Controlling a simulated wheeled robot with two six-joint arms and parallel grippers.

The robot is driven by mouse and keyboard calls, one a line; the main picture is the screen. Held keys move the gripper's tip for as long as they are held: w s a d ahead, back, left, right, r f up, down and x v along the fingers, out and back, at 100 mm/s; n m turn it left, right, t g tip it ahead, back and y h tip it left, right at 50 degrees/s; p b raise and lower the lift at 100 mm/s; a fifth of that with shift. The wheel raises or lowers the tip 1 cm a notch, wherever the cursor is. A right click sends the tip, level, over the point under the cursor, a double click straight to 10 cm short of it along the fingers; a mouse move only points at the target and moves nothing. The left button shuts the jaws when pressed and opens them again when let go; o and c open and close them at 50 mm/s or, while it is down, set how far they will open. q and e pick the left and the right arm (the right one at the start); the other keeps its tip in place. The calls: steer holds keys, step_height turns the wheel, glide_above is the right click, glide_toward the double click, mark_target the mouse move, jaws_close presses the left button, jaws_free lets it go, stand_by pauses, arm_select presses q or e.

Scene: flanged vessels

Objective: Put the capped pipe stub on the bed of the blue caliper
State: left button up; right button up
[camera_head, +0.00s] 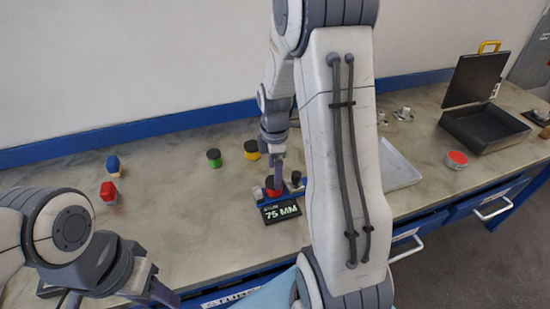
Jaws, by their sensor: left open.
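The blue caliper (290,193) stands near the front edge of the bench, with a dark display reading "75 MM" in front. A short red piece with a dark top (273,192) shows at its bed; it may be the capped pipe stub. My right gripper (278,176) points down right at this piece, its purple finger beside or behind it. I cannot tell whether it grips. Similar dark-topped pieces, one green (214,162) and one yellow (251,155), stand behind. My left gripper (160,293) is open at the lower left, away from the caliper, partly cut off by the frame.
Blue (113,164) and red (108,192) pieces stand at the left. My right arm hides the middle of the bench. To its right are a pale tray (402,175), a red-topped tub (456,160) and an open dark case (485,132). The bench's left middle is clear.

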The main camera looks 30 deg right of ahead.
step_height(320, 180, up, 6)
steer(key=f, duration=0.1)
steer(key=s+a+r+m, duration=0.1)
steer(key=s+a+r, duration=0.1)
steer(key=a, duration=0.5)
steer(key=s+a+r+m, duration=0.1)
steer(key=s+a+r, duration=0.1)
steer(key=a, duration=0.6)
steer(key=s+a+m, duration=0.2)
steer(key=s+a, duration=0.3)
steer(key=s, duration=0.3)
steer(key=s+a+r+m+y, duration=0.1)
steer(key=s+a+m, duration=0.1)
steer(key=s+a, duration=0.3)
steer(key=s, duration=0.3)
steer(key=shift+a, duration=0.15)
